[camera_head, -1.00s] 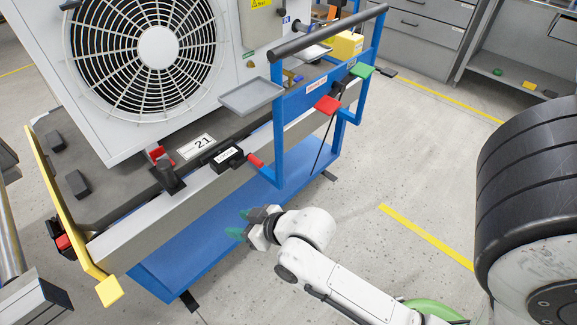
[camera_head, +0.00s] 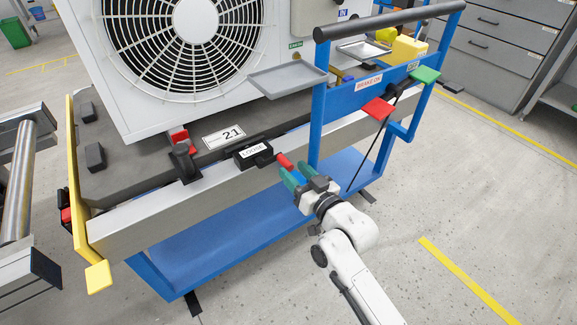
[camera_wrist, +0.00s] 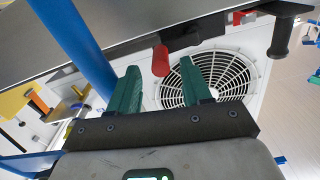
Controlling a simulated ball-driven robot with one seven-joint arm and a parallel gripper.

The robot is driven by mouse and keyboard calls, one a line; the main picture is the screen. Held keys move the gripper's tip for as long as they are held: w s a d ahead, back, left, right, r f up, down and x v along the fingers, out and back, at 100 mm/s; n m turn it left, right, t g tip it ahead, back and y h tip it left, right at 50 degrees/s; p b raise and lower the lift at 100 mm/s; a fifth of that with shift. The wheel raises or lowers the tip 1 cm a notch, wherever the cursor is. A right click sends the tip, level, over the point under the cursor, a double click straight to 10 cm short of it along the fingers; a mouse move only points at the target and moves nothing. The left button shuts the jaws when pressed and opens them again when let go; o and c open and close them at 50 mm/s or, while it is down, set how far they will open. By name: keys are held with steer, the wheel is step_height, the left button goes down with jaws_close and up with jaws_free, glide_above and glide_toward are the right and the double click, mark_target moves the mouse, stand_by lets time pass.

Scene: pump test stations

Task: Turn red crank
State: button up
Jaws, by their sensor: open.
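The red crank handle (camera_head: 285,162) sticks out from a black box labelled "LOOSE" (camera_head: 253,153) on the grey side rail of the blue cart. My gripper (camera_head: 292,180) has green fingers and is just below and beside the red handle in the head view. In the wrist view, my open gripper (camera_wrist: 160,90) has nothing between its fingers, and the red handle (camera_wrist: 160,60) shows beyond the fingertips, between them in the picture. I cannot tell whether a finger touches it.
A blue upright frame (camera_head: 318,110) stands close right of the handle. A grey tray (camera_head: 287,79) and a large fan unit (camera_head: 190,40) are behind. The floor at right is clear.

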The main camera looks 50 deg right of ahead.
steer(key=shift+b+x, duration=0.3)
steer(key=shift+x, duration=1.65)
jaws_close()
